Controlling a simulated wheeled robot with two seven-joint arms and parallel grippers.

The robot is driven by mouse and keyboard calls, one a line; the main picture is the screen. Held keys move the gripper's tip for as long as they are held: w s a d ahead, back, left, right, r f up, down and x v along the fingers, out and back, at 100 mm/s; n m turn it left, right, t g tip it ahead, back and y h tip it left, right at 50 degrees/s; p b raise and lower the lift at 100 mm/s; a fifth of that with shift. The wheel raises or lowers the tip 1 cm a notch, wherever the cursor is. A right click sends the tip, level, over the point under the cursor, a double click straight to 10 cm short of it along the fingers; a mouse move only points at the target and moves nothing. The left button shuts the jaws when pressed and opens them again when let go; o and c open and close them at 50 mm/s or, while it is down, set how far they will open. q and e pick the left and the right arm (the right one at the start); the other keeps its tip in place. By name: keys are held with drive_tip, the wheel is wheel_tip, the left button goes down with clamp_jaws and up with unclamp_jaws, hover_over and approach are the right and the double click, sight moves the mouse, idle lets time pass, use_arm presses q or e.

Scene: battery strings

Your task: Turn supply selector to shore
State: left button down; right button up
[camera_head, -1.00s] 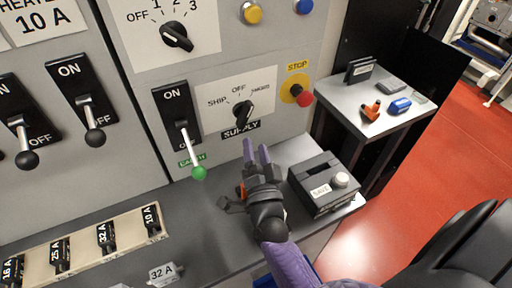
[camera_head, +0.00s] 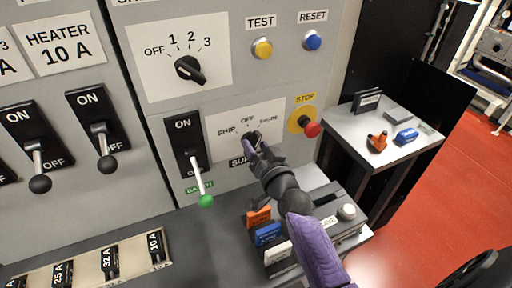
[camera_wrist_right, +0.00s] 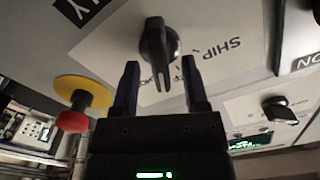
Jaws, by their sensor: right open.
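The supply selector is a black knob (camera_head: 257,140) on a white plate (camera_head: 222,130) marked SHIP, OFF and SHORE, with the SUPPLY label below partly hidden. My right gripper (camera_head: 256,143) is at the knob in the head view and covers much of it. In the right wrist view, upside down, the knob (camera_wrist_right: 158,45) stands out between the two open fingers (camera_wrist_right: 160,75), with a visible gap on each side. The knob's long end points down in that view, away from SHIP; a finger hides part of OFF. My left gripper is not in view.
A red stop button (camera_head: 311,129) is right of the selector and a green-tipped lever (camera_head: 205,200) is to its left. The rotary switch (camera_head: 189,68) is above. Orange (camera_head: 259,216) and blue (camera_head: 267,234) items and a box lie below my right arm. A side table (camera_head: 350,130) stands right.

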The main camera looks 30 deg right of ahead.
drive_tip(key=shift+w, duration=0.35)
drive_tip(key=shift+c, duration=0.2)
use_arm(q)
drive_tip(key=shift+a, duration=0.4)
use_arm(e)
clamp_jaws()
